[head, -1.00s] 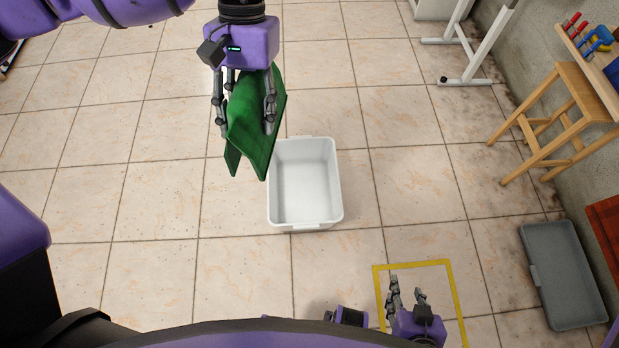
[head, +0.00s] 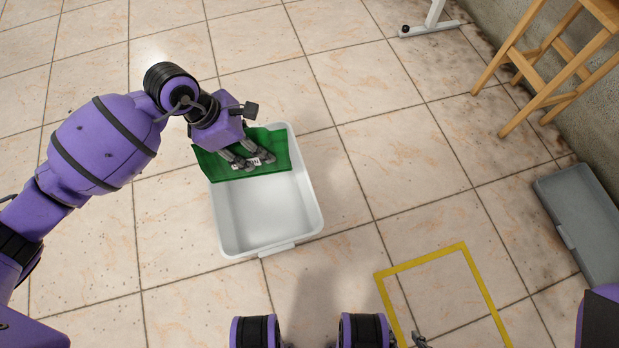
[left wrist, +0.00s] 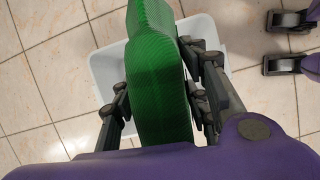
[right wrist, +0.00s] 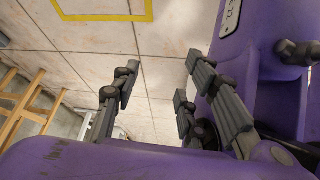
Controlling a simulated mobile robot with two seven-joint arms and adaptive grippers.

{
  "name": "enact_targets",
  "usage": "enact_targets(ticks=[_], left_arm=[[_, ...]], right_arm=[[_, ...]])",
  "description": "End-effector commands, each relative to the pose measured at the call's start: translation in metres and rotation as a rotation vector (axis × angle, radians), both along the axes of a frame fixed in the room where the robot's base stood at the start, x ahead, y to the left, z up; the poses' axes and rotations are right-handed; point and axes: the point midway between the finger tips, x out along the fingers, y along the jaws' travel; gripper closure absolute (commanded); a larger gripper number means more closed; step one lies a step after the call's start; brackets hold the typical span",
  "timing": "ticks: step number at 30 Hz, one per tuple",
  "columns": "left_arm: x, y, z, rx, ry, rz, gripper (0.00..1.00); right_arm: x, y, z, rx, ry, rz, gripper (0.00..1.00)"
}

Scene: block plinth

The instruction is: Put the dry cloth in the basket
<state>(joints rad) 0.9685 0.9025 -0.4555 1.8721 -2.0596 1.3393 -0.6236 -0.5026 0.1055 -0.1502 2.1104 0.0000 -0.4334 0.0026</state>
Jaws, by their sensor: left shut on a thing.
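The green cloth (head: 281,152) is held by my left gripper (head: 250,163) over the far end of the white basket (head: 252,250). The cloth spans that end, and its left corner reaches past the basket's left rim. In the left wrist view the cloth (left wrist: 155,75) passes between the fingers of my left gripper (left wrist: 155,95), with the basket (left wrist: 104,68) behind it. I cannot tell whether the cloth touches the basket. My right gripper (right wrist: 150,90) is open and empty in the right wrist view; only a bit of it shows at the head view's bottom edge.
A yellow square (head: 428,259) is marked on the tiled floor right of the basket. A grey tray (head: 580,215) lies by the wall at the right. A wooden stool (head: 545,85) and a white stand foot (head: 432,22) are at the upper right. The floor around the basket is clear.

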Motion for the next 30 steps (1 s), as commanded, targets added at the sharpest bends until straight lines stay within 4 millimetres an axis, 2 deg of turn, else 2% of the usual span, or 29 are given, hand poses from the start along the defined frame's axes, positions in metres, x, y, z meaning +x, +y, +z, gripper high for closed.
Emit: enact_targets(ticks=[1, 3, 6, 9, 13, 20, 30], left_arm=[[0.003, 0.004, -0.045, -0.002, 0.017, 0.095, 0.84], [0.012, 0.010, -0.074, 0.000, 0.016, 0.222, 0.84], [0.023, 0.020, -0.107, 0.000, 0.012, 0.372, 0.84], [0.031, 0.028, -0.127, 0.001, 0.008, 0.478, 0.84], [0.036, 0.034, -0.138, 0.001, 0.004, 0.548, 0.84], [0.038, 0.035, -0.149, 0.001, 0.004, 0.563, 0.84], [0.038, 0.034, -0.189, 0.000, 0.005, 0.560, 0.84]], right_arm=[[-0.003, 0.000, -0.029, 0.000, 0.022, 0.003, 0.60], [-0.003, 0.000, -0.048, 0.000, 0.036, 0.005, 0.60], [-0.001, 0.000, -0.067, 0.000, 0.043, 0.011, 0.60], [0.001, -0.001, -0.079, -0.002, 0.047, 0.016, 0.60], [0.001, -0.002, -0.085, -0.004, 0.050, 0.021, 0.60], [0.002, -0.003, -0.090, -0.006, 0.053, 0.025, 0.60], [-0.002, -0.004, -0.122, -0.010, 0.088, 0.041, 0.60]])
